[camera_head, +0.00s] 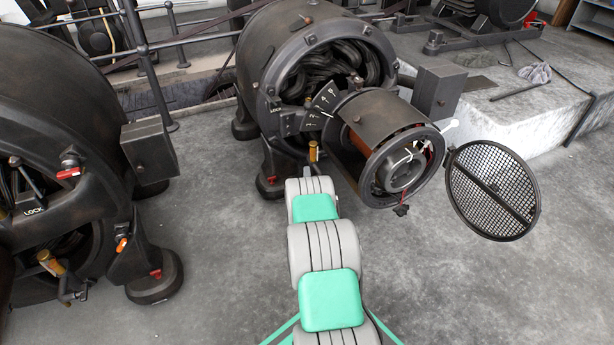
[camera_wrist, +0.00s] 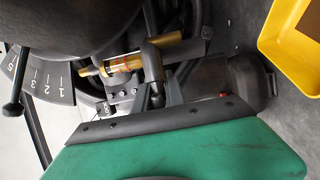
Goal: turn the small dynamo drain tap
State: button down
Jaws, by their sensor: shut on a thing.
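The small dynamo (camera_head: 262,62) stands at the centre back in the head view. Its amber sight glass (camera_head: 313,152) also shows in the wrist view (camera_wrist: 120,63). At the glass's lower end, a dark elbow-shaped drain tap (camera_wrist: 153,62) shows in the wrist view, with a thick stub beside it. My gripper (camera_wrist: 168,92) has its narrow grey fingers at the tap, shut on it. The green and black gripper body hides part of the lower wrist view. In the head view my own arm hides the tap and my fingertips.
A dark foot (camera_wrist: 250,82) is close beside the fingers. A numbered dial plate (camera_wrist: 45,82) and lever lie at left, a yellow tray (camera_wrist: 290,45) at upper right. In the head view, an open mesh cover (camera_head: 490,190) sticks out right and the large dynamo (camera_head: 50,120) stands left.

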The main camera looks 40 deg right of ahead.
jog(key=shift+r+p, duration=0.1)
jog(key=shift+p, duration=0.3)
jog(key=shift+s+a+f+n+g+y+p, duration=0.1)
jog(key=shift+f+n+g+y+p, duration=0.2)
jog(key=shift+g+y+p, duration=0.35)
jog(key=shift+s+d+f+n+g+y+p, duration=0.1)
jog(key=shift+f+n+g+y+p, duration=0.2)
jog(key=shift+g, duration=0.6)
jog(key=shift+a+f+n+g+y+p, duration=0.1)
jog(key=shift+f+n+g+y+p, duration=0.15)
jog(key=shift+g+y+p, duration=0.4)
jog(key=c, duration=1.5)
grip_release()
